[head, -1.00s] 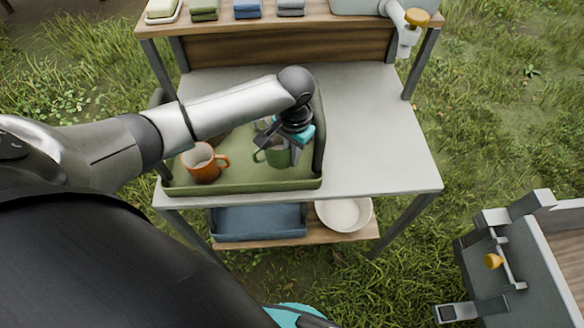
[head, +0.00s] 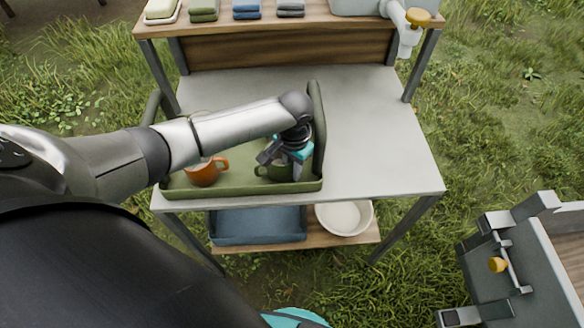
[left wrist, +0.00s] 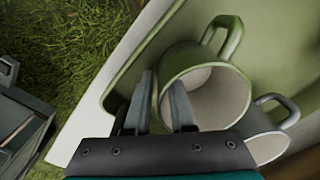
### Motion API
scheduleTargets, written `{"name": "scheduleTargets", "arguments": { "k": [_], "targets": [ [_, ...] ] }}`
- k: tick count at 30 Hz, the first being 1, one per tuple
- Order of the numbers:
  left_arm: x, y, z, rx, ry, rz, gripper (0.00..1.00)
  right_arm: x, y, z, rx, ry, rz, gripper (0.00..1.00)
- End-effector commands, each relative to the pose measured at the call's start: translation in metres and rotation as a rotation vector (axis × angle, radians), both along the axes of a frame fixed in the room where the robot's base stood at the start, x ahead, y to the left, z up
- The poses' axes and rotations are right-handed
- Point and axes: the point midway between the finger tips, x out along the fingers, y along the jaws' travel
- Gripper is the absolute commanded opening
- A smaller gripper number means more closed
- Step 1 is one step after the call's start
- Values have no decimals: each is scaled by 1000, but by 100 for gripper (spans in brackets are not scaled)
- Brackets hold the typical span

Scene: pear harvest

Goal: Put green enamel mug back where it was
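The green enamel mug (head: 279,172) stands at the right front of the green tray (head: 240,188), its handle pointing left in the head view. My left gripper (head: 275,155) is low over it. In the left wrist view, the mug (left wrist: 233,84) shows its pale inside, and my left gripper's fingers (left wrist: 163,82) straddle its rim, one outside and one inside. They stand apart, with a gap wider than the thin wall. The gripper partly hides the mug in the head view. My right gripper's fingers are not in view.
An orange mug (head: 203,174) stands left in the tray, partly behind my arm. A pale mug with a grey handle (left wrist: 278,110) is close beside the green one. The grey tabletop (head: 375,140) right of the tray is clear. A blue bin and white bowl (head: 343,217) sit below.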

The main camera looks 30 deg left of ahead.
Motion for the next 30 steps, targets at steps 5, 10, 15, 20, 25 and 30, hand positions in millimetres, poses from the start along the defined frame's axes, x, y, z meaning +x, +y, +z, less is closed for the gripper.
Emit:
{"name": "scheduleTargets", "arguments": {
  "k": [5, 10, 15, 20, 25, 30],
  "targets": [
    [0, 0, 0, 1, 0, 0, 36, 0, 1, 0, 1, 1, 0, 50],
    [0, 0, 1, 1, 0, 0, 36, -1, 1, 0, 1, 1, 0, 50],
    [1, 0, 14, 1, -2, -1, 36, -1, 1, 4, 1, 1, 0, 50],
    [1, -1, 47, -1, -4, -1, 36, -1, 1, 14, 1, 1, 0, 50],
    [1, -2, 84, -1, -4, 0, 36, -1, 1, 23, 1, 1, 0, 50],
    [1, -2, 111, 0, -2, 0, 36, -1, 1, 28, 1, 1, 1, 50]
  ]
}}
